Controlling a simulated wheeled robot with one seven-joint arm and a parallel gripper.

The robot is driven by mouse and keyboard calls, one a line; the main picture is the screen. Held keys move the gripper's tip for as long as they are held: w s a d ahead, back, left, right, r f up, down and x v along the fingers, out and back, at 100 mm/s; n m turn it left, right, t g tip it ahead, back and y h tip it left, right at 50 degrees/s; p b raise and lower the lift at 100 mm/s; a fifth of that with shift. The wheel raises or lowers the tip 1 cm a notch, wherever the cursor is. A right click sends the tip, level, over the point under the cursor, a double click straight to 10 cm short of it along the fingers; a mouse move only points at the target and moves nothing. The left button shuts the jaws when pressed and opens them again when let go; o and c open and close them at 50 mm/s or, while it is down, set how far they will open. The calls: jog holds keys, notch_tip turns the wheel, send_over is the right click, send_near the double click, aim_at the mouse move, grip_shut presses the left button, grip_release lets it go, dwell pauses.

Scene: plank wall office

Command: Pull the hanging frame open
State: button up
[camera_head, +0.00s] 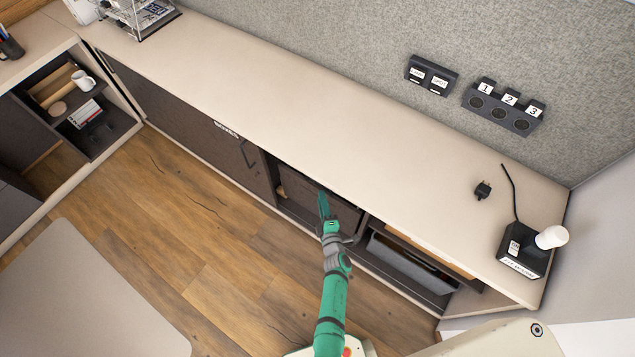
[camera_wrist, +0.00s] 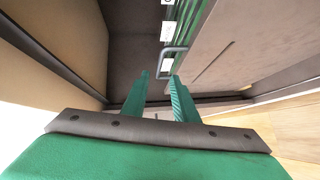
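The hanging frame shows in the wrist view as a grey-brown front panel (camera_wrist: 235,45) on the right, with green hanging files (camera_wrist: 188,25) and white labels behind it. A grey loop handle (camera_wrist: 172,50) stands out from the panel's edge. My gripper (camera_wrist: 158,77) is open, its two green fingers apart and pointing at the handle. The handle's near end shows close to the fingertips; I cannot tell if they touch it. In the head view my gripper (camera_head: 323,205) is at an under-counter compartment, in front of a dark panel (camera_head: 345,213); the handle is hidden there.
The long beige counter (camera_head: 250,85) overhangs the compartments. A closed dark cabinet door (camera_head: 190,130) with a handle is left of my gripper; an open bay with a grey bin (camera_head: 400,262) is right. Wood floor (camera_head: 190,230) in front is free, with a table (camera_head: 75,300) at lower left.

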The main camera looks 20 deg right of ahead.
jog(key=w, duration=0.3)
jog(key=w+f, duration=0.1)
jog(key=w, duration=0.2)
jog(key=w+d, duration=0.1)
jog(key=w, duration=0.2)
jog(key=shift+f, duration=0.15)
grip_shut()
jog(key=shift+d, duration=0.1)
dwell(1.2)
